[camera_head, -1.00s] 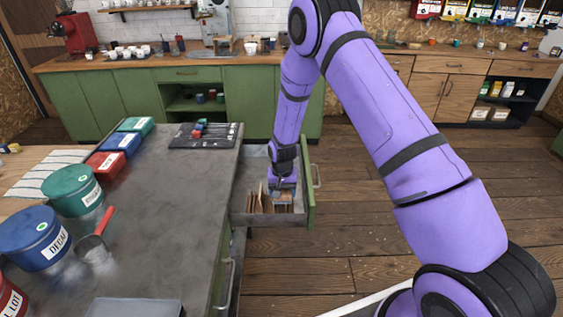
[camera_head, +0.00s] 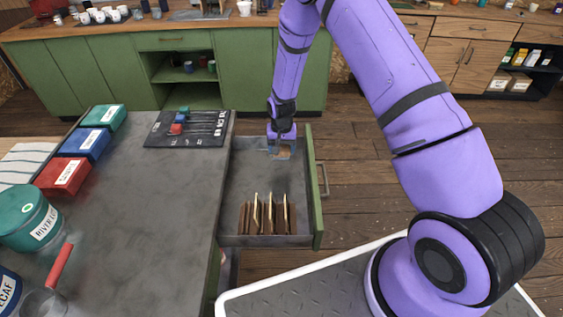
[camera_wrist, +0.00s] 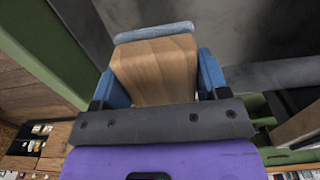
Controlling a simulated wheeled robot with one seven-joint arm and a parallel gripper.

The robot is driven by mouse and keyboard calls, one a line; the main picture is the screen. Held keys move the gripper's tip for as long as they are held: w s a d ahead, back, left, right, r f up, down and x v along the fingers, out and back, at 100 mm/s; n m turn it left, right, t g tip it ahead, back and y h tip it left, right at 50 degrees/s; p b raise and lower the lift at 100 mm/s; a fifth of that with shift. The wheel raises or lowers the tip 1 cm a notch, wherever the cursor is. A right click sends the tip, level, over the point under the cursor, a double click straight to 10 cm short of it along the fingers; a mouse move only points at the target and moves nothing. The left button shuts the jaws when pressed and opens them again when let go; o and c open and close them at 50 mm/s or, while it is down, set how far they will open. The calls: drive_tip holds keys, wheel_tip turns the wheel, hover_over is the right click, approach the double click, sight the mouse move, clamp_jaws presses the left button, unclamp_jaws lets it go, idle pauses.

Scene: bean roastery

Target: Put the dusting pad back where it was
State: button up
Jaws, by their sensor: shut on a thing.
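The dusting pad (camera_wrist: 155,72) has a wooden block body and a grey-blue strip along its far edge. My gripper (camera_wrist: 163,82) is shut on it, with a blue finger on each side of the wood. In the head view my gripper (camera_head: 281,144) and the pad (camera_head: 282,154) are at the far end of the open drawer (camera_head: 262,240), on its right side. I cannot tell whether the pad touches the drawer floor.
Upright wooden dividers (camera_head: 268,216) stand at the drawer's near end. The drawer's middle floor is bare. The grey worktop (camera_head: 150,210) to the left holds a black mat (camera_head: 187,129), coloured boxes (camera_head: 83,142) and tins (camera_head: 28,220).

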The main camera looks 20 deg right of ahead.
sight(282, 171)
wheel_tip(282, 171, down, 9)
drive_tip(key=shift+f, duration=0.1)
idle(0.4)
drive_tip(key=shift+f, duration=0.1)
drive_tip(key=o, duration=1.1)
